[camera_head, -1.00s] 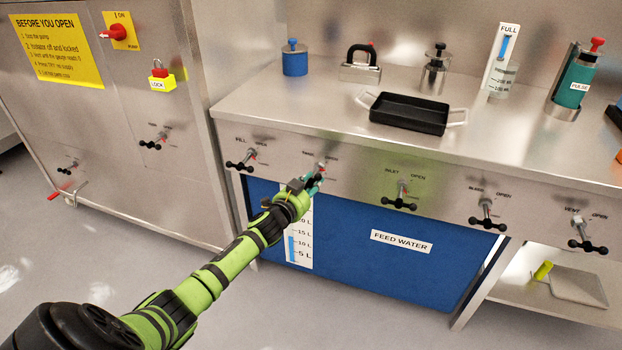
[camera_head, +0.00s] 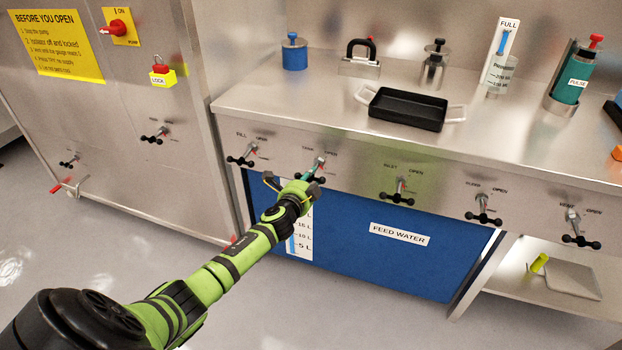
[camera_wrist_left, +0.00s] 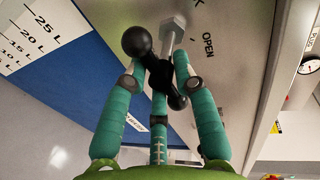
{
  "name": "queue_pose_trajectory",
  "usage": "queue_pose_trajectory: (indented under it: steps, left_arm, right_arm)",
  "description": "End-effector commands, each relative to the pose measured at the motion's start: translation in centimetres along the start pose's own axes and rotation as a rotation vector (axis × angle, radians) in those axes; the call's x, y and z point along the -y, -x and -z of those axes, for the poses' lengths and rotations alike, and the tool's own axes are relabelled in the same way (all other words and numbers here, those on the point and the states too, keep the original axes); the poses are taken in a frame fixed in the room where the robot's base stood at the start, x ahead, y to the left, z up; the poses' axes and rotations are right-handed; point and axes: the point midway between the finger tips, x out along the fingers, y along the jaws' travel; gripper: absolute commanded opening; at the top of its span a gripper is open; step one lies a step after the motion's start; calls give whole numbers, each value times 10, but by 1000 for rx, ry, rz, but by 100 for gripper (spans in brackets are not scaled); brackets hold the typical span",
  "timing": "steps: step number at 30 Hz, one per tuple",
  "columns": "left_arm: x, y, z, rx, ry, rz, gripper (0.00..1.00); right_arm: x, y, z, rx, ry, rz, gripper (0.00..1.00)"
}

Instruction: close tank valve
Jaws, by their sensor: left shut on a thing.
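The tank valve (camera_head: 320,162) is on the steel front panel, second from the left in the row, under a "TANK" and "OPEN" label. Its black T-handle with ball ends (camera_wrist_left: 137,41) shows in the left wrist view, on a grey stem (camera_wrist_left: 173,30). My left gripper (camera_head: 309,178) is at this valve in the head view. In the wrist view its teal fingers (camera_wrist_left: 156,78) are closed around the handle's crossbar, one ball end sticking out at the upper left. The head view mostly hides the grip. My right gripper is not in view.
Other valves stand close by: fill (camera_head: 241,159) to the left, inlet (camera_head: 398,192) to the right. A blue "FEED WATER" tank (camera_head: 350,260) lies below the panel. A black tray (camera_head: 408,108) sits on the bench above. The floor in front is clear.

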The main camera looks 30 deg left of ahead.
Motion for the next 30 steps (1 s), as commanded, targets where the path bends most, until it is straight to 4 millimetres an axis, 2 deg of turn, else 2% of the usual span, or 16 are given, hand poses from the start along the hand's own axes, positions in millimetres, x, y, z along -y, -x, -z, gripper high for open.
queue_pose_trajectory:
  steps: [1, 21, 22, 23, 24, 30]
  left_arm:
    - [-7, 1, 1, 2, -18, -11, 0]
    - [-8, 1, -1, 18, -80, -14, 0]
    - [-8, 1, -1, 18, -80, -14, 32]
    - [-8, 1, -1, 18, -80, -14, 44]
    - [-8, 1, -1, 18, -80, -14, 46]
    - [-5, 1, -1, 18, -79, -8, 46]
  right_arm:
    - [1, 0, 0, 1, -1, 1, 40]
    - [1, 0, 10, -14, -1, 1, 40]
    - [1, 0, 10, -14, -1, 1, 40]
    - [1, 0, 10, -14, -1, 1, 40]
    - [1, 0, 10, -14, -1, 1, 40]
    - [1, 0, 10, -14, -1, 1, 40]
